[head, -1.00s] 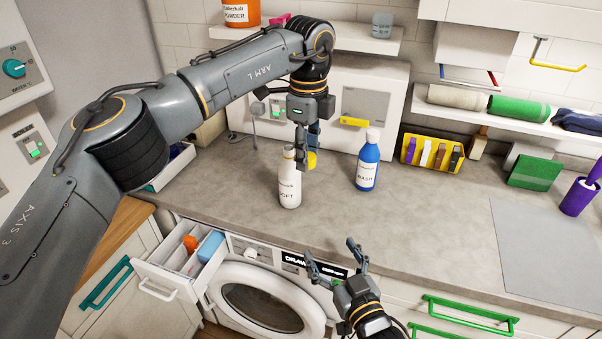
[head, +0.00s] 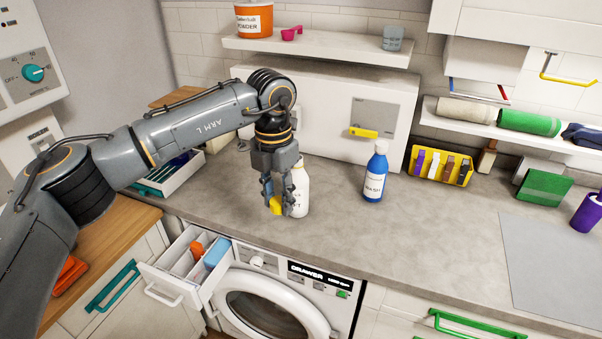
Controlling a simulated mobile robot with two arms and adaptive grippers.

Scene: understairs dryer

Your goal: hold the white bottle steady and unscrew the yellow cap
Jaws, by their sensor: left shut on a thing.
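The white bottle (head: 301,194) stands upright on the grey counter, partly hidden behind my left gripper. Its narrow neck shows above the gripper's fingers with no cap on it. My left gripper (head: 278,200) points down just left of the bottle and in front of it. It is shut on the yellow cap (head: 275,206), which is off the bottle and low beside its body. I cannot tell whether the cap or fingers touch the bottle or the counter. My right gripper is not in view.
A blue wash bottle (head: 375,175) stands to the right on the counter (head: 400,235). A yellow bin (head: 440,168) is further right. The counter's middle is clear.

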